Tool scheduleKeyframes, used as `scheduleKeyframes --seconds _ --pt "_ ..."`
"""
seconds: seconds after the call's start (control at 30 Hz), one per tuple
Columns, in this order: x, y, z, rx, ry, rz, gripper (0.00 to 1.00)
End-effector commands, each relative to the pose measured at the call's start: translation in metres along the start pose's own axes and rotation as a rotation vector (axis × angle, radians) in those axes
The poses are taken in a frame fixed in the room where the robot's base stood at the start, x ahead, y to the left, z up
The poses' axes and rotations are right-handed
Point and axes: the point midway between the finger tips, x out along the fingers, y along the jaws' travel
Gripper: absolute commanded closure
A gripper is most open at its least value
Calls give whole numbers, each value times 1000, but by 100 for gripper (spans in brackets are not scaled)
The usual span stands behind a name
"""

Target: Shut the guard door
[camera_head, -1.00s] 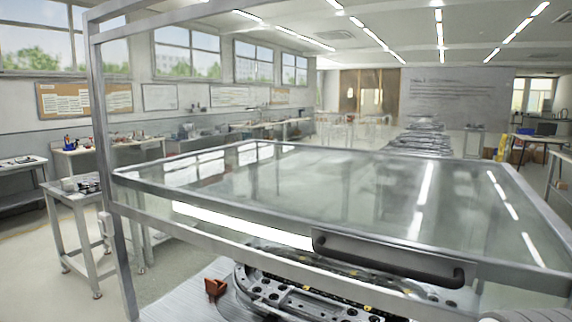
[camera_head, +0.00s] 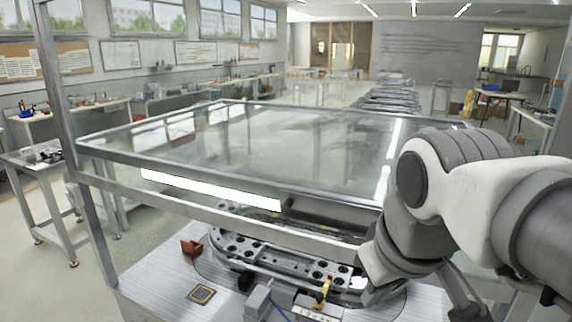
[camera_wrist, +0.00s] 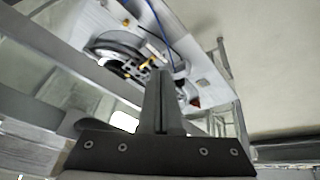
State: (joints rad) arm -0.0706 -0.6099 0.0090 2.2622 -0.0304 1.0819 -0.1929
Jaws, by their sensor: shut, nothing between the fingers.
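The guard door is a clear panel in a grey metal frame (camera_head: 180,205), raised and lying nearly flat above the ring track (camera_head: 265,250) in the head view. A dark bar handle (camera_head: 325,214) sits on its near edge, its right end close to my arm. My arm comes in from the right and covers the door's right near corner; my fingers are hidden in the head view. In the wrist view my gripper (camera_wrist: 159,78) is shut and empty, with the track (camera_wrist: 120,48) beyond it. I cannot tell whether it touches the door.
A grey upright post (camera_head: 62,110) stands at the left of the enclosure. A brown block (camera_head: 191,247) and a dark square plate (camera_head: 201,293) are on the light base plate. A side table (camera_head: 40,160) stands left, with open floor around it.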

Motion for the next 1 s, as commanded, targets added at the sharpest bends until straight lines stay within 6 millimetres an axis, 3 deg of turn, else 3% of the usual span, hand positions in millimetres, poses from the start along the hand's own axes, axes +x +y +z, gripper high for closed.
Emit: scheduleKeyframes --seconds 0.03,0.2,0.4,0.5,0.77,1.0 --pt "-26 0 -23 -77 -21 -6 100" --pt "-83 -4 -75 -342 -97 -26 100" --pt "-141 -13 -128 -627 -177 -59 100" --pt "-161 -18 -147 -735 -206 -75 100" --pt "-178 -24 -163 -854 -240 -95 100" --pt "-151 -24 -155 -855 -243 -96 100"
